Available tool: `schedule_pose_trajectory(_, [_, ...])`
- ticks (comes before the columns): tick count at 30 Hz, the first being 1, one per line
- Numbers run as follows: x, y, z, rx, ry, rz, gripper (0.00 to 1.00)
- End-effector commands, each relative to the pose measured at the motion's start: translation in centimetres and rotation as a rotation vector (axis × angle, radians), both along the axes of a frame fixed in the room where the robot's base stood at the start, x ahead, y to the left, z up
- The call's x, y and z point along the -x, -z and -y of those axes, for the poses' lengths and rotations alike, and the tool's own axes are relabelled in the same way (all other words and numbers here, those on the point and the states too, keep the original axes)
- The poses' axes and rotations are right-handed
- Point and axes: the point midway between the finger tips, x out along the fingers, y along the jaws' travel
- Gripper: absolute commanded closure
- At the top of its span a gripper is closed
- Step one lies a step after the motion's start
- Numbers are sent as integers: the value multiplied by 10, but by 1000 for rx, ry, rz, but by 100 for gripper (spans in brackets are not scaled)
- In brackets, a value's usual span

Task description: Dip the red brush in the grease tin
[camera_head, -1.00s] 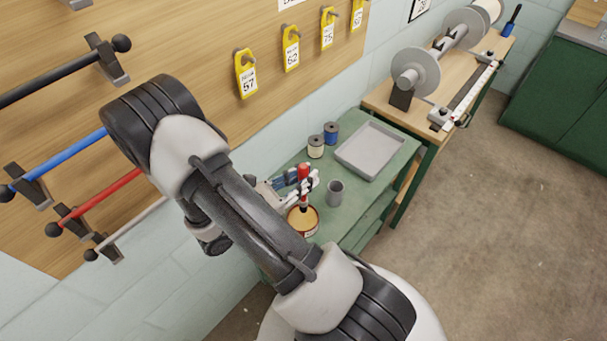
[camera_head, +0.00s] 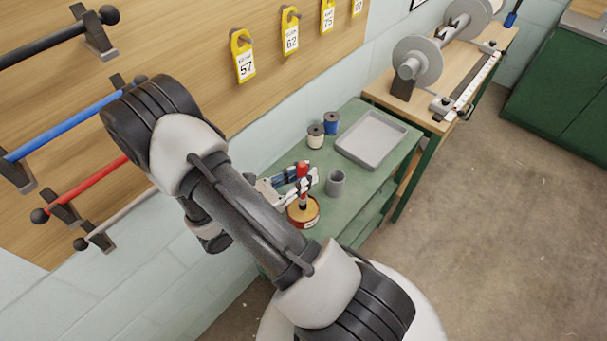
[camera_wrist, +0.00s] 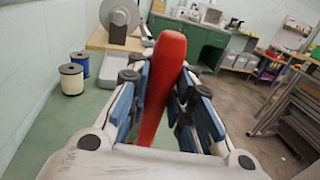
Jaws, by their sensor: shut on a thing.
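The red brush (camera_head: 303,170) is held upright in my gripper (camera_head: 296,183), which is shut on its handle. In the wrist view the red brush (camera_wrist: 164,80) stands between the blue-padded fingers of my gripper (camera_wrist: 160,105). The grease tin (camera_head: 303,222), a round red tin with yellowish grease, is on the green bench directly under the brush. The brush's lower end reaches the tin's opening in the head view. I cannot tell how deep the bristles are. The wrist view does not show the tin.
A grey cup (camera_head: 336,184) stands close right of my gripper on the green bench (camera_head: 362,190). A cream spool (camera_head: 316,137), a blue spool (camera_head: 331,123) and a grey tray (camera_head: 370,140) stand behind.

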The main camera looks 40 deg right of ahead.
Motion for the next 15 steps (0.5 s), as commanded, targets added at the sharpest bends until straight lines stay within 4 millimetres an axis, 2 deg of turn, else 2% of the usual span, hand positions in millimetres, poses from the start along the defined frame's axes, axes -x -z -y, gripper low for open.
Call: schedule_pose_trajectory(15, [0, 4, 0, 0, 0, 0, 100])
